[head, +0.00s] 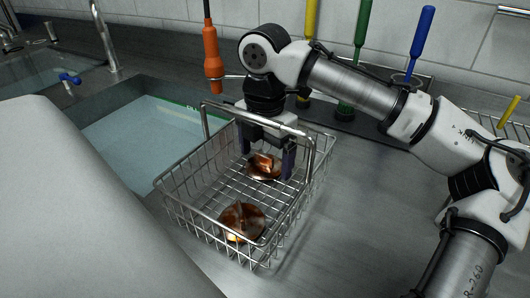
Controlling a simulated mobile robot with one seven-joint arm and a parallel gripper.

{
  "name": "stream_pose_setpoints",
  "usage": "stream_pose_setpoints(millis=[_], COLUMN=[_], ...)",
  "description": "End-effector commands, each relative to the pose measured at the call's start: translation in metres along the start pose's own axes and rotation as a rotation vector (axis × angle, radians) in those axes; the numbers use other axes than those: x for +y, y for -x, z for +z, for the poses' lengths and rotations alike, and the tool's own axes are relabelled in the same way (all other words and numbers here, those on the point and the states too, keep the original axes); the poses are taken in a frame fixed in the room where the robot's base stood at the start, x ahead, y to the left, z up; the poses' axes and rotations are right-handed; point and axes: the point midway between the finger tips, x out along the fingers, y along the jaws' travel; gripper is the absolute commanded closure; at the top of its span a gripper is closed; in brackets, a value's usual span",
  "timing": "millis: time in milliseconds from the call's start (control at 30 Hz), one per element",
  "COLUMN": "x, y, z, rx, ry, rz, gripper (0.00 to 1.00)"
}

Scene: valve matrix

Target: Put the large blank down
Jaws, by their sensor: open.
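A wire basket (178,205) with a raised handle stands on the steel counter beside the sink. Two round copper-coloured blanks lie in it: a front blank (241,222) near the front end and a back blank (264,168) further in. I cannot tell for sure from this view which one is the large blank. My gripper (266,162) points down into the back part of the basket. Its dark fingers are apart, on either side of the back blank, which seems to rest on the basket floor. The fingertips' contact with it is unclear.
A water-filled sink (135,135) lies left of the basket. An orange-handled tool (212,52) hangs behind it. Green (362,25) and blue (422,32) handled tools stand at the back. The basket handle (255,115) is close to my gripper. The counter (350,220) right of the basket is clear.

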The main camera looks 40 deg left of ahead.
Motion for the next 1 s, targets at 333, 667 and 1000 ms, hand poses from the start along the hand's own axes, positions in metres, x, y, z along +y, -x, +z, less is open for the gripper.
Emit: stream_pose_setpoints(millis=[333, 667, 1000], x=[0.001, 0.001, 0.000], y=[0.023, 0.094, 0.123], z=[0.000, 0.000, 0.000], rx=[-0.001, 0.000, 0.000], ry=[-0.001, 0.000, 0.000], rz=[0.003, 0.002, -0.001], gripper=[0.09, 0.09, 0.09])
